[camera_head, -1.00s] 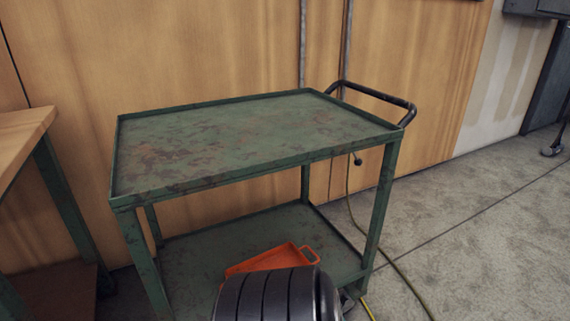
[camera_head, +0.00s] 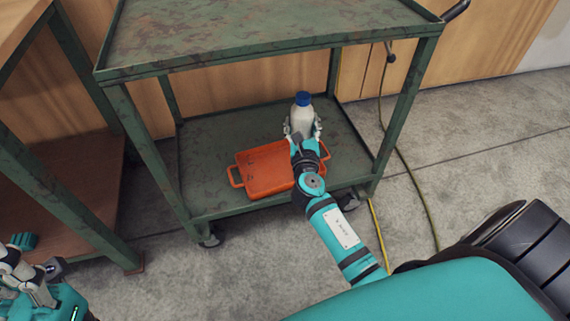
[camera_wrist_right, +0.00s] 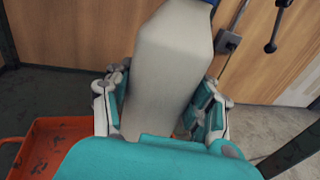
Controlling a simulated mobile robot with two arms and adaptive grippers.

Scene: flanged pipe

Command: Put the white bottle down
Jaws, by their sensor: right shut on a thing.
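The white bottle (camera_head: 302,116) with a blue cap is upright in the head view, over the back part of the green cart's lower shelf (camera_head: 345,145). My right gripper (camera_head: 302,134) is shut on the bottle, with its fingers on both sides. In the right wrist view the bottle (camera_wrist_right: 168,70) looks slightly tilted between the fingers, and its base is hidden. I cannot tell whether it touches the shelf. My left gripper (camera_head: 25,272) is at the lower left of the head view, away from the cart, only partly in view.
An orange tray (camera_head: 262,170) lies on the lower shelf, left of and in front of the bottle. The cart's top shelf (camera_head: 240,30) and legs enclose the space. A wooden-topped table (camera_head: 22,20) stands at left. A cable (camera_head: 405,160) runs along the floor at right.

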